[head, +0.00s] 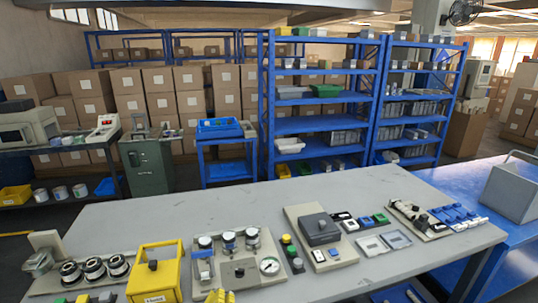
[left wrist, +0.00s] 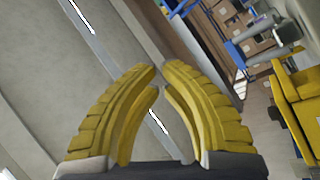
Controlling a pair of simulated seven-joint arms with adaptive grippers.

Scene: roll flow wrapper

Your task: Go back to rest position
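My left gripper (head: 221,297) shows only its yellow fingertips at the bottom edge of the head view, in front of the panel with gauges. In the left wrist view, its two yellow ribbed fingers (left wrist: 160,78) lean inward and their tips come close together with nothing held between them. It looks shut and empty. My right gripper is not in view.
A grey table (head: 150,218) holds a yellow box-shaped device (head: 155,272), a gauge panel (head: 238,262), a black-lidded unit (head: 319,230) and several small switches and connectors. Blue shelves (head: 320,125) and stacked cartons stand behind. The table's back left is clear.

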